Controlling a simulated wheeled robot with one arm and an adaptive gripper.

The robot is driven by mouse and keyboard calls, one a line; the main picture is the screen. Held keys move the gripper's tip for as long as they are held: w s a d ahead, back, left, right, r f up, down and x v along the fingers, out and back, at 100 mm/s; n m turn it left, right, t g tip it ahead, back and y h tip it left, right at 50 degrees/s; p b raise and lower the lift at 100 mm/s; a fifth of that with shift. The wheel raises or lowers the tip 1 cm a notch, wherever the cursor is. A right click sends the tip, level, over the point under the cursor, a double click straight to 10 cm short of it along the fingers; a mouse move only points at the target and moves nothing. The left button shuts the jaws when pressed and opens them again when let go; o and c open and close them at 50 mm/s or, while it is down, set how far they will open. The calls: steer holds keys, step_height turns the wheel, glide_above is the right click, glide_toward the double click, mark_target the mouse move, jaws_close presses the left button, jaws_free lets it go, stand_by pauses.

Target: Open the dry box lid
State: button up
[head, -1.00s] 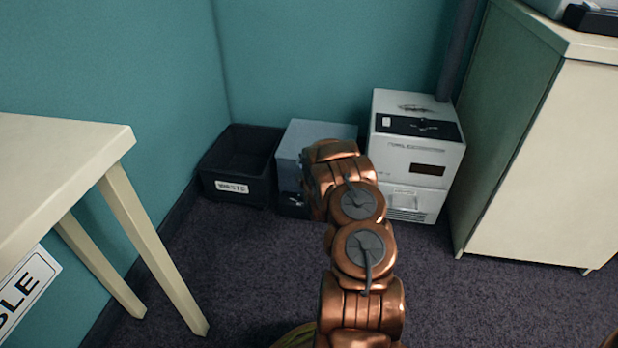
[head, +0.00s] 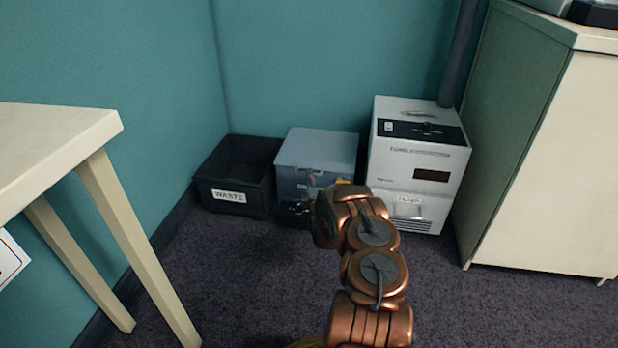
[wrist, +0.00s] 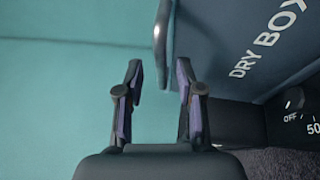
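The dry box (head: 316,150) is a blue-grey box on the floor against the teal wall, and its lid looks closed. Part of its front is hidden behind my arm. In the wrist view the box (wrist: 225,45) stands on the right, turned sideways, with "DRY BOX" lettering and a dial (wrist: 294,98) marked OFF and 50. A pale-edged strip (wrist: 160,32) sticks out at its left side; I cannot tell if it is a handle or the lid rim. My gripper (wrist: 158,80) is open and empty, its fingertips just short of that strip.
A black waste bin (head: 238,175) stands left of the dry box. A white machine (head: 415,165) stands close on its right, then a pale cabinet (head: 545,170). A cream table (head: 55,140) is at the left. Dark carpet (head: 240,270) in front is clear.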

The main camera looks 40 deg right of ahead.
steer(key=shift+b+x, duration=0.35)
steer(key=shift+x, duration=0.85)
jaws_close()
